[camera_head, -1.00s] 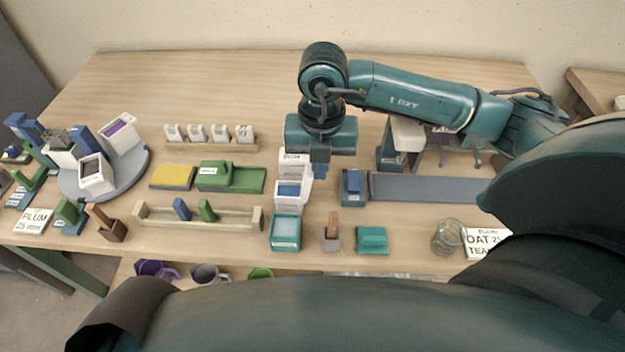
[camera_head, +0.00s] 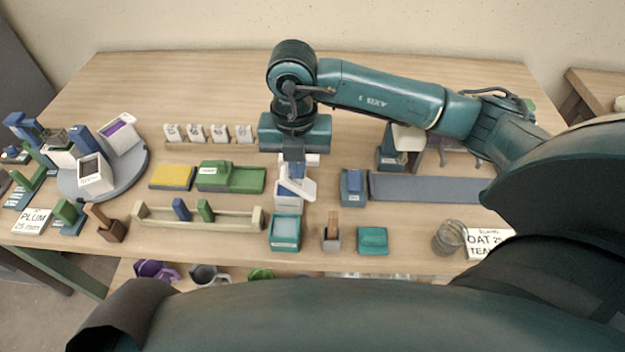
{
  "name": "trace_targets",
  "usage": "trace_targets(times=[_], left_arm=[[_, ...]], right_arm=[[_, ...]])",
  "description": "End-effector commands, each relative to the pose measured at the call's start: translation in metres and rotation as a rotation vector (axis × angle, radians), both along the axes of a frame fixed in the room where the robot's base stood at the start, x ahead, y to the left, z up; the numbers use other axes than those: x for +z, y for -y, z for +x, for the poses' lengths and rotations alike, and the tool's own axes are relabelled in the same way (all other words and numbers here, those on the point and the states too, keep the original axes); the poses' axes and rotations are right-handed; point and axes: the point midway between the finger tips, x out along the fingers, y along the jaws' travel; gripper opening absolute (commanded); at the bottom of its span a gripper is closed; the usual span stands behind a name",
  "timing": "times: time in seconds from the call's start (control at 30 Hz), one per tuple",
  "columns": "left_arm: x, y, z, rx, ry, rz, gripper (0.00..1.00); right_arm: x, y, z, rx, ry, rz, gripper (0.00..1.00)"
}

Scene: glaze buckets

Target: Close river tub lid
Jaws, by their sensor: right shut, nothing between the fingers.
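My right gripper (camera_head: 292,171) points down at the lid's back, shut and empty. It looks close to the lid or touching it; I cannot tell which. It hides part of the lid. My left gripper is not in view.
The teal tub (camera_head: 285,232) stands just in front. A green box (camera_head: 230,177) and a pale rack (camera_head: 225,216) are left. A glass jar (camera_head: 448,237) stands front right.

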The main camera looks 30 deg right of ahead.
Motion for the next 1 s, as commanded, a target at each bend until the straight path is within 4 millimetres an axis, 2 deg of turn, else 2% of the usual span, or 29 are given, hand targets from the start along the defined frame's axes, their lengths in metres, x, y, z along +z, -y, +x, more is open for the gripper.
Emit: trace_targets(times=[0.17, 0.57, 1.0], left_arm=[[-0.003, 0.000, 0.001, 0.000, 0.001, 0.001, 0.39], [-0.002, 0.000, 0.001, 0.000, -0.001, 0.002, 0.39], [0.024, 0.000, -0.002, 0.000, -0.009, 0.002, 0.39]], right_arm=[[0.000, -0.007, 0.004, 0.000, 0.001, 0.000, 0.00], [0.001, -0.006, 0.004, 0.000, 0.001, 0.001, 0.00], [0.040, -0.001, 0.001, 0.000, 0.002, 0.001, 0.00]])
